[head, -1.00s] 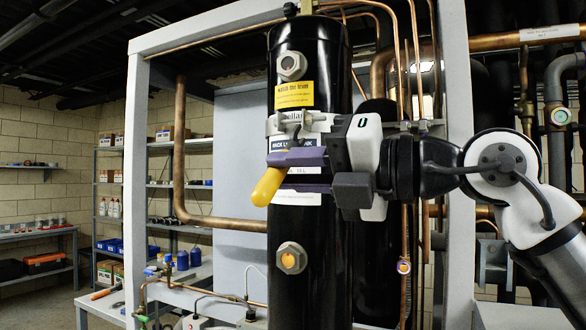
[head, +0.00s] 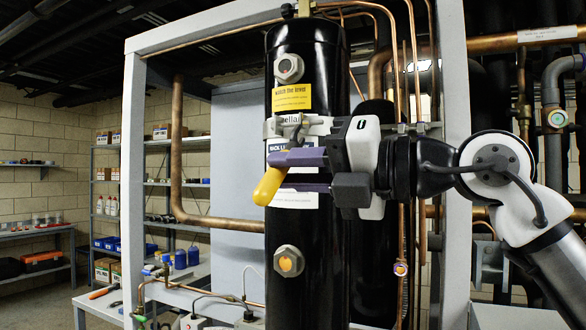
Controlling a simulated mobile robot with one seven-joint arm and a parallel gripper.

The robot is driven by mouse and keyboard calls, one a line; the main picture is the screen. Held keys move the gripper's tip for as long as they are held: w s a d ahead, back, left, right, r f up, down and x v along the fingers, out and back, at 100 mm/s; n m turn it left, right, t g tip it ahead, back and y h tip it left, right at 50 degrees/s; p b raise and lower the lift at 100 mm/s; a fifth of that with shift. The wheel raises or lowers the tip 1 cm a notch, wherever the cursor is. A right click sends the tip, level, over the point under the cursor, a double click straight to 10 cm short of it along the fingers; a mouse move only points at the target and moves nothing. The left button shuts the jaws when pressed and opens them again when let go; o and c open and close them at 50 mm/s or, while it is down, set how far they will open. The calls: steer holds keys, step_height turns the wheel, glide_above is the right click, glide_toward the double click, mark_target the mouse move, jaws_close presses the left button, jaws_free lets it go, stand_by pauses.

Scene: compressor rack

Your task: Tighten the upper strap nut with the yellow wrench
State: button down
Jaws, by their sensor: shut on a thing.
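A black upright tank (head: 306,230) stands in the middle of the head view, with a metal strap (head: 318,125) around its upper part. The yellow wrench (head: 270,186) shows its yellow handle end, pointing down and left in front of the tank. A grey part of it rises towards the strap. My gripper (head: 300,172) comes from the right, its two purple fingers one above the other and shut on the wrench. The upper strap nut cannot be made out; the wrench and gripper cover that part of the strap.
A pale grey frame (head: 133,190) surrounds the tank. Thin copper pipes (head: 412,150) run upright behind my gripper, close to my arm. Two sight glasses (head: 289,68) sit on the tank's front.

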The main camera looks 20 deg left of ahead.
steer(key=shift+w+d+r+p, duration=0.1)
steer(key=shift+w+r+p, duration=0.65)
steer(key=shift+p, duration=0.3)
steer(key=shift+w+r+p, duration=0.5)
steer(key=shift+w+p, duration=0.35)
steer(key=shift+p, duration=0.2)
stand_by(3.2)
